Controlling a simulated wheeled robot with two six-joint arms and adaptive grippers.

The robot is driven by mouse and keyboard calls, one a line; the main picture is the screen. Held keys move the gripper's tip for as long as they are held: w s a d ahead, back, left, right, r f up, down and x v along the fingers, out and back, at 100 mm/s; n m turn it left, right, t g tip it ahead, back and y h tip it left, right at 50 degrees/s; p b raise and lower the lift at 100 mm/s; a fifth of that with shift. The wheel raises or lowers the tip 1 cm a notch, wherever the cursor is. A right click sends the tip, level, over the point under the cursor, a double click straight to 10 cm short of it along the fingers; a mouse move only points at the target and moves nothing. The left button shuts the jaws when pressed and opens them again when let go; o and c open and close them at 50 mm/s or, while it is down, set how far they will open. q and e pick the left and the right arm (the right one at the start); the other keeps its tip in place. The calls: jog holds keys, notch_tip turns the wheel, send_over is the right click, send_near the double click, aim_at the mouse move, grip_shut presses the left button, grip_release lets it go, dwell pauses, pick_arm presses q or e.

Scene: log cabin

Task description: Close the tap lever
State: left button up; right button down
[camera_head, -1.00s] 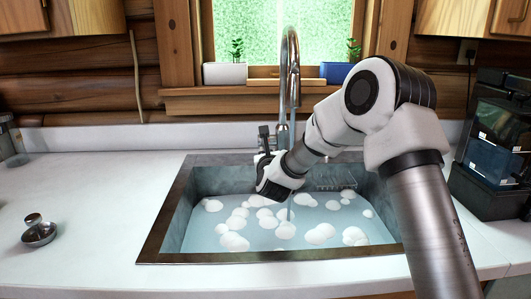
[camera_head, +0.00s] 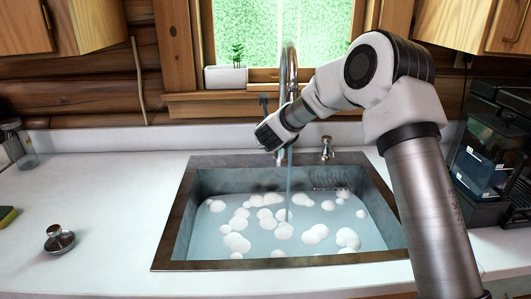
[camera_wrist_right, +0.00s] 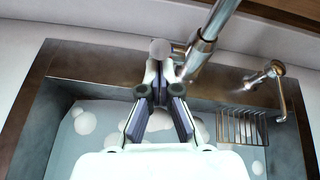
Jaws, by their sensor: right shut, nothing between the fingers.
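The chrome gooseneck tap (camera_head: 292,70) stands at the back of the sink, and a thin stream of water (camera_head: 289,172) falls below it. A small dark upright piece, which looks like the tap lever (camera_head: 262,101), shows left of the tap. My right gripper (camera_head: 268,143) is shut and empty, in front of the tap base and partly hiding it. In the right wrist view, its fingertips (camera_wrist_right: 160,70) are just below a round grey end (camera_wrist_right: 160,50), beside the tap (camera_wrist_right: 207,42). I cannot tell whether they touch. My left gripper is not in view.
The sink (camera_head: 178,222) holds water and several white foam clumps. A small chrome fitting (camera_head: 327,147) stands on the back rim. A wire rack (camera_wrist_right: 243,126) hangs inside the sink. A coffee machine (camera_head: 492,150) is at right; a metal stopper (camera_head: 59,240) lies on the left counter.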

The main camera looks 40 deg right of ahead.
jog(key=shift+w+d+r, duration=0.4)
jog(key=shift+w+r, duration=0.2)
jog(key=shift+r, duration=0.15)
